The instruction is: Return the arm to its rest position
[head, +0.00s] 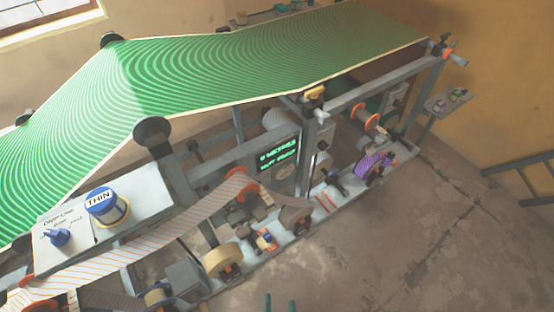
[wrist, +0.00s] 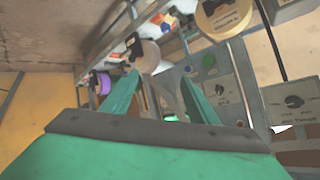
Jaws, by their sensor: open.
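My gripper (head: 280,303) shows only as two green fingertips at the bottom edge of the head view, over the bare floor in front of the machine. The rest of my arm is outside that view. In the wrist view my gripper (wrist: 160,82) has its two green fingers spread apart, with nothing held between them. The machine's rollers and frame lie beyond the fingers, and no contact with them shows.
A control box (head: 120,205) holds a tin marked THIN (head: 105,205). A dark ladder-like frame (head: 525,180) stands at right. Concrete floor (head: 420,240) is clear at lower right.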

